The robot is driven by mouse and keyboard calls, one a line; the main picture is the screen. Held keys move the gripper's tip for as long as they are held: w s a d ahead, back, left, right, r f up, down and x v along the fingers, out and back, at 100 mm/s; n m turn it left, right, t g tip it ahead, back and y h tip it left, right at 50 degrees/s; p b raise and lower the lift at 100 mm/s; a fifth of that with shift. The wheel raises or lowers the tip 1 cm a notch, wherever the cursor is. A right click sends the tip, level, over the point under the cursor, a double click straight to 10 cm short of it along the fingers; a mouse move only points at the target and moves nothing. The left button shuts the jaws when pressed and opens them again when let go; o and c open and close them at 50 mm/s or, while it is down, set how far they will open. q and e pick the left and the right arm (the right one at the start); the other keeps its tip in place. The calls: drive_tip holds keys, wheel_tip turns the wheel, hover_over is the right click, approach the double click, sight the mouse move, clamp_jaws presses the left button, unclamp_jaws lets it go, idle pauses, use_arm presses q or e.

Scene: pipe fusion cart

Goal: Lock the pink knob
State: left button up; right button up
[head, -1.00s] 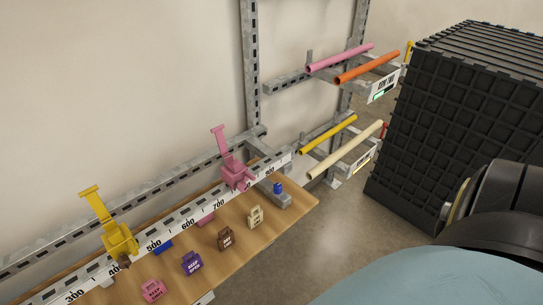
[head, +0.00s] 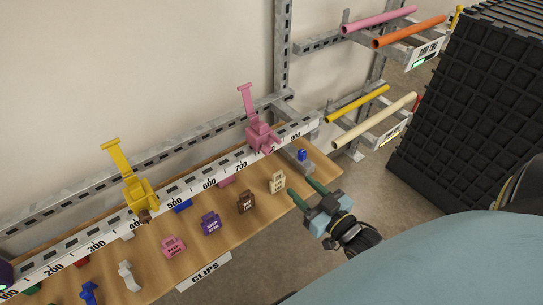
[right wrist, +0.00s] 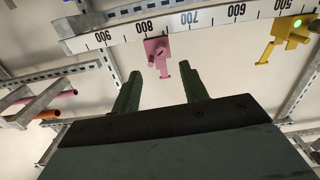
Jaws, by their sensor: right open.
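The pink clamp (head: 262,138) with its knob sits on the ruled rail near the 800 mark, with its long pink lever standing up. It also shows in the right wrist view (right wrist: 156,48), beyond my fingertips, at the top middle. I cannot tell a locked from an unlocked state. My right gripper (head: 302,187) is open and empty, in front of the wooden board's right end, below and right of the pink clamp. Its two green fingers (right wrist: 160,72) stand apart and touch nothing in the wrist view. My left gripper is not in view.
A yellow clamp (head: 138,192) sits on the ruled rail (head: 222,178) farther left. Several coloured clips, including a cream one (head: 277,182), lie on the wooden board (head: 252,225). Pipes (head: 375,118) rest on brackets at the right, beside a black crate (head: 470,110).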

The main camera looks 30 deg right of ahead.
sight(270, 154)
drive_tip(key=w, duration=0.9)
drive_tip(key=w+a+r, duration=0.1)
drive_tip(key=w, duration=0.3)
drive_tip(key=shift+w, duration=0.25)
clamp_jaws()
